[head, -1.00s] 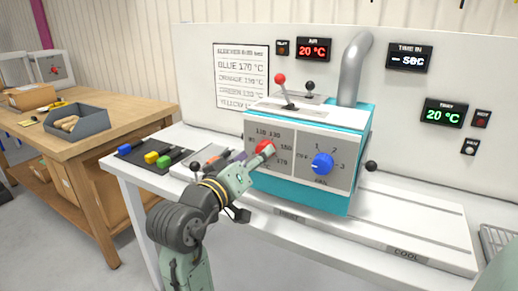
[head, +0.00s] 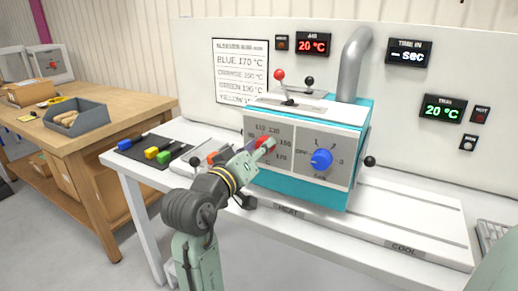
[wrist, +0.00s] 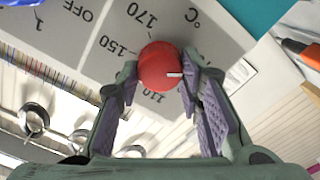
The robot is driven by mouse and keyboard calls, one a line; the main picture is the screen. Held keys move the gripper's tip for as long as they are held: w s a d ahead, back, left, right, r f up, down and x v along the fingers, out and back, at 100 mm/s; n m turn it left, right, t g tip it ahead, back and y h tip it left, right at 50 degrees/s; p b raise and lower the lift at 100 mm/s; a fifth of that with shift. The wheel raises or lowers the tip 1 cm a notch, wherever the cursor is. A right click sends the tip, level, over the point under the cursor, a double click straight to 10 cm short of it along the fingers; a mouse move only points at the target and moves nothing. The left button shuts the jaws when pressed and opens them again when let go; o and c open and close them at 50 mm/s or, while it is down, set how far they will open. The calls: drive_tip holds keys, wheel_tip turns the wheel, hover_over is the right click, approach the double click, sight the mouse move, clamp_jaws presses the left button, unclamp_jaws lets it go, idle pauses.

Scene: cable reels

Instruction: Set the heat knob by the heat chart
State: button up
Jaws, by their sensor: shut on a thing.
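The red heat knob (head: 264,144) is on the left half of the front panel of the teal and white heater (head: 300,197). My gripper (head: 266,147) reaches it from the front left. In the wrist view the red knob (wrist: 158,62) sits between the two fingers, and my gripper (wrist: 160,80) is shut on it. Its white mark points right, toward one finger, at no number I can see. The numbers 150, 170 and 110 show around it; others are hidden. The heat chart (head: 241,72) on the back wall reads blue 170, with orange, green and yellow lines below.
A blue fan knob (head: 321,159) is right of the red knob. A red-tipped lever (head: 280,75) stands on top. Displays (head: 314,45) show air and tray at 20 °C. The bench front at right is clear.

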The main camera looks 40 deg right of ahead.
drive_tip(key=c, duration=0.5)
drive_tip(key=shift+o, duration=0.2)
drive_tip(key=shift+m, duration=0.4)
drive_tip(key=n+b, duration=0.5)
drive_tip(key=n, duration=0.6)
drive_tip(key=n+b, duration=0.5)
drive_tip(key=n, duration=0.6)
drive_tip(key=n+b, duration=0.5)
drive_tip(key=n, duration=0.6)
drive_tip(key=shift+s+d+f+b, duration=0.1)
drive_tip(key=shift+s+f+b, duration=0.05)
drive_tip(key=shift+f+b, duration=0.25)
